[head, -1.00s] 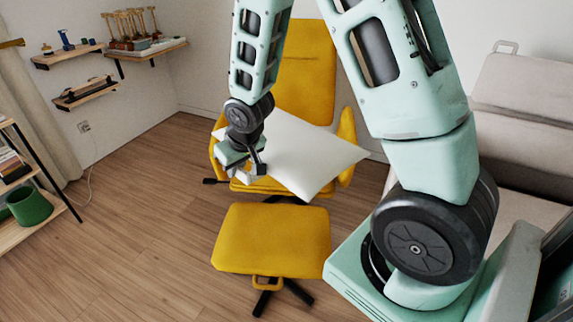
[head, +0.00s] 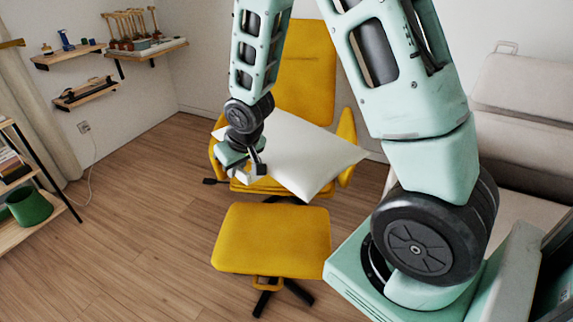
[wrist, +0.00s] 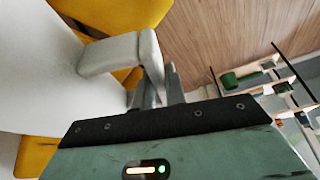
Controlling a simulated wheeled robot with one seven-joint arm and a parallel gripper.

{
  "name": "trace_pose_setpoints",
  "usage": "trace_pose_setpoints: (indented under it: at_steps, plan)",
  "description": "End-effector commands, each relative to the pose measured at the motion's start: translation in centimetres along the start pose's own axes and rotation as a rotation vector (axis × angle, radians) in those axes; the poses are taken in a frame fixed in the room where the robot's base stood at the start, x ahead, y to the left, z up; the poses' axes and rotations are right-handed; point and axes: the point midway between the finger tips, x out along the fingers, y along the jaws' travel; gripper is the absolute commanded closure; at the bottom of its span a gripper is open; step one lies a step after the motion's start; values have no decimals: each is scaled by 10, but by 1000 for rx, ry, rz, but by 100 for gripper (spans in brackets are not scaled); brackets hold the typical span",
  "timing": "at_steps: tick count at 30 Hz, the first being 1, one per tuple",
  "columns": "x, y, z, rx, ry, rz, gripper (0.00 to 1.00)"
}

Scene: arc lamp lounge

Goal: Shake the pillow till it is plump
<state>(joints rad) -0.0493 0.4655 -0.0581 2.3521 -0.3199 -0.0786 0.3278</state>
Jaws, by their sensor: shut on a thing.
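A white pillow (head: 305,152) lies over the seat of a yellow chair (head: 305,75), with one corner jutting out toward the front right. My gripper (head: 254,172) is at the pillow's front left side and is shut on it. In the wrist view the pillow (wrist: 40,75) fills the left side, with my gripper's fingers (wrist: 158,85) at its edge. The exact grip on the fabric is partly hidden by the fingers and the gripper body.
A yellow footstool (head: 270,240) stands in front of the chair. A grey sofa (head: 525,110) is at the right. Wall shelves (head: 150,50) hold small items, and a green pot (head: 30,206) sits on a shelf at the left. The wooden floor (head: 150,250) at the left is clear.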

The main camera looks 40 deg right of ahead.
Motion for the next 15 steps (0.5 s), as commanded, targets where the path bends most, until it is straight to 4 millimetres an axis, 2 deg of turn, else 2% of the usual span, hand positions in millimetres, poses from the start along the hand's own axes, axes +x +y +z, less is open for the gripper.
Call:
trace_pose_setpoints:
  at_steps: [4,6,7,8,12,14,15]
  plan:
    - [56,-1,29,-8,-22,2,100]
    - [70,-1,32,-4,-14,2,100]
    - [70,-1,31,-2,-8,1,100]
    - [66,0,28,-1,-3,0,100]
    - [10,0,2,2,9,-1,100]
    - [1,0,0,1,1,0,100]
    - [4,0,3,-1,-6,0,100]
